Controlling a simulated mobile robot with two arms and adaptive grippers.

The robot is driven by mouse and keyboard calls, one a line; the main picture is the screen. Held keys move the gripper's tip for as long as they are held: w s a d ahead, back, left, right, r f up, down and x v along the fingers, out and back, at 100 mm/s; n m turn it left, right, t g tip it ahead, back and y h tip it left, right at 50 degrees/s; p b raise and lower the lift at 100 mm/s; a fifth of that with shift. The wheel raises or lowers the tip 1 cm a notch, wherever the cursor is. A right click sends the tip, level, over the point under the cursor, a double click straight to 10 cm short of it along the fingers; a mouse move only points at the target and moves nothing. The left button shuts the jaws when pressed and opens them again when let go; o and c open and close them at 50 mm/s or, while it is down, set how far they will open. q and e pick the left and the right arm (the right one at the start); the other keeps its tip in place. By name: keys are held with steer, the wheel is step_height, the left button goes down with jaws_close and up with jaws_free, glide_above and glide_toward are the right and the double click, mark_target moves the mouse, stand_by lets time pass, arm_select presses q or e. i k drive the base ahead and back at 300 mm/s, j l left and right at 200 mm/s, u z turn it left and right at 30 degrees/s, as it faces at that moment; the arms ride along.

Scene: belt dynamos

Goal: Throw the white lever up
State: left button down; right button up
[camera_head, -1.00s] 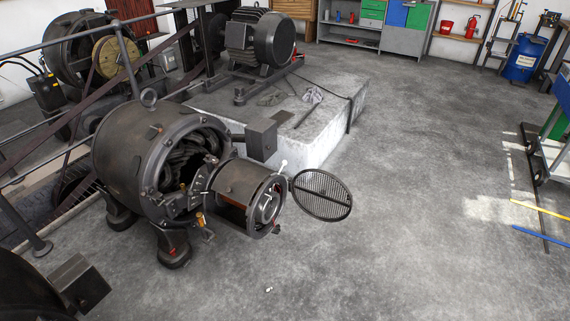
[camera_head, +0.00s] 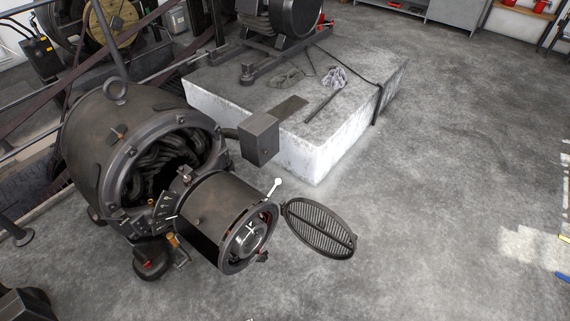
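The white lever (camera_head: 274,187) is a short handle with a round white knob. It sticks up and to the right from the top of the front rim of the dynamo's smaller cylinder (camera_head: 212,208). A round grated cover (camera_head: 320,228) hangs open to the right of that cylinder's end, close to the lever. The larger dynamo housing (camera_head: 105,145) stands behind on the left, with dark coils showing in its opening.
A pale concrete plinth (camera_head: 315,155) with a motor (camera_head: 282,20) on it stands behind the dynamo. A grey box (camera_head: 259,138) juts out beside the housing. The concrete floor (camera_head: 440,220) is clear in front and to the right.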

mark_target(278, 180)
steer(key=i+l+u, duration=0.1)
steer(key=i+l, duration=0.5)
steer(key=i, duration=0.15)
